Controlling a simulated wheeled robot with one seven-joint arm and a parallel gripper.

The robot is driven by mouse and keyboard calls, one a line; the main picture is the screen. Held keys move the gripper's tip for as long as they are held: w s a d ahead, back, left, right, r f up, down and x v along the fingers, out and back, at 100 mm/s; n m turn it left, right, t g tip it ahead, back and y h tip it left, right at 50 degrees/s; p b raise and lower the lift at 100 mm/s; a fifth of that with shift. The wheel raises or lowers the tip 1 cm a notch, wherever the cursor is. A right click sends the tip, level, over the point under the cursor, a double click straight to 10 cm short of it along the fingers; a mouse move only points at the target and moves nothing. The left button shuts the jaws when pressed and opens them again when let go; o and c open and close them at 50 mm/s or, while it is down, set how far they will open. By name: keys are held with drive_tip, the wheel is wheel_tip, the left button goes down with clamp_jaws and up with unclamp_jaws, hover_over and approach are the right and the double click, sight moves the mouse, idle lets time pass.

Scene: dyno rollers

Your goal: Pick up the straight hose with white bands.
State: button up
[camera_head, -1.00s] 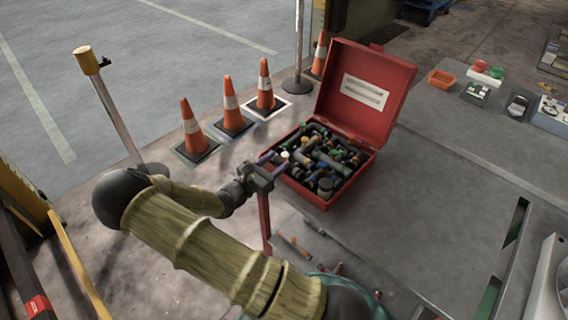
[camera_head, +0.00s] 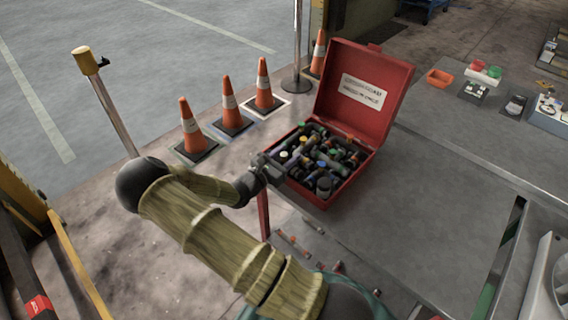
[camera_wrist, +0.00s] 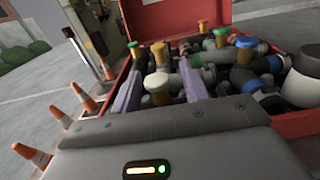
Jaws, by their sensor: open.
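An open red case (camera_head: 325,200) holds a jumble of dark hoses and fittings with coloured caps. My gripper (camera_head: 274,166) is at the case's left rim in the head view. In the wrist view its two purple fingers (camera_wrist: 160,75) are apart and point into the case. A fitting with a yellow cap (camera_wrist: 157,84) shows between them, with nothing visibly clamped. A dark piece with pale and blue bands (camera_wrist: 264,93) lies to the right in the wrist view. I cannot tell which piece is the straight hose with white bands; it may be hidden in the pile.
The raised case lid (camera_head: 365,85) stands at the back. Orange cones (camera_head: 231,110) line the floor to the left. The grey table (camera_head: 430,180) is clear right of the case. An orange tray (camera_head: 440,79) and small items lie farther back.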

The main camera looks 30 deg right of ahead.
clamp_jaws()
wheel_tip(320, 180, up, 10)
idle(0.7)
idle(0.4)
